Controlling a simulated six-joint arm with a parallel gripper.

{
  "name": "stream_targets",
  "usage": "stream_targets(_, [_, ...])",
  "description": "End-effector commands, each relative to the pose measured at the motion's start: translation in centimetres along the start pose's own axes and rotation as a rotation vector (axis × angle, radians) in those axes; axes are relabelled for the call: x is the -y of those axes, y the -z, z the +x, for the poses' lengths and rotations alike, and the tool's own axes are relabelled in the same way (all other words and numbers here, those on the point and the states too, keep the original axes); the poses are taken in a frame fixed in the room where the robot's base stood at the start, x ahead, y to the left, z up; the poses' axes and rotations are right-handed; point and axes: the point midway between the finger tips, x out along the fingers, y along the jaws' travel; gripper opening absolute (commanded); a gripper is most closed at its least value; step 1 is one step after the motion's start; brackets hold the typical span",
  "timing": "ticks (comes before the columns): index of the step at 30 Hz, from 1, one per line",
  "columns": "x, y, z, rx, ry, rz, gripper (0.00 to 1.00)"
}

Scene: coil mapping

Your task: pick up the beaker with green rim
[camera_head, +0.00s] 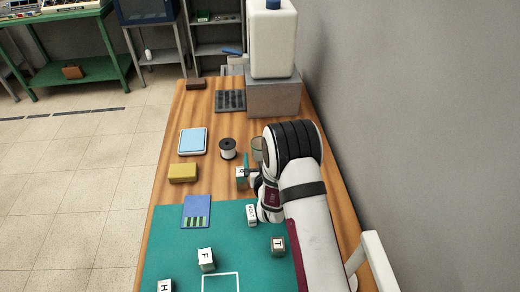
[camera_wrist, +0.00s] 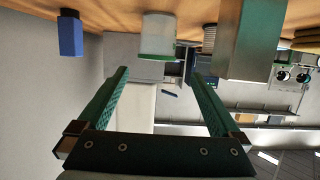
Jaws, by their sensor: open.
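The beaker (camera_wrist: 157,38) is a pale, translucent cylinder with a green band at its rim. It appears upside down in the wrist view, beyond the gap between the fingers and near its middle. In the head view the clear beaker (camera_head: 257,147) stands on the wooden table, partly hidden behind my arm. My gripper (camera_wrist: 160,72) is open, with its two green fingers apart and nothing visibly held between them. In the head view only a green finger of my gripper (camera_head: 247,160) shows clearly, close to the beaker.
A lettered block (camera_head: 241,180) stands beside my gripper. A wire spool (camera_head: 228,149), yellow sponge (camera_head: 183,173) and light-blue case (camera_head: 193,141) lie to the left. More lettered blocks stand on the green mat (camera_head: 177,249). A white container (camera_head: 272,42) sits on a grey box behind.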

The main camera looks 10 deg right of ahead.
Motion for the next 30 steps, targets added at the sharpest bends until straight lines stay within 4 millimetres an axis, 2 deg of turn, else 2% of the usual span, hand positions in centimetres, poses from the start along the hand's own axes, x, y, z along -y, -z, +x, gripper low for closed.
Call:
stream_targets(3, [0.0,0.0,1.9,0.0,0.0,0.0,1.0])
stream_targets(8, [-0.2,-0.2,3.7,0.0,0.0,0.0,1.0])
stream_targets(13, [-0.6,-0.5,7.0,-0.001,0.0,0.0,1.0])
stream_targets(16, [-0.6,-0.5,7.8,0.001,0.001,-0.001,1.0])
stream_targets(21, [-0.5,-0.4,7.9,0.001,0.001,-0.001,1.0])
stream_targets(23, [-0.5,-0.4,7.9,0.001,0.001,-0.001,0.93])
stream_targets(30, [-0.5,-0.4,7.9,0.001,0.001,-0.001,0.5])
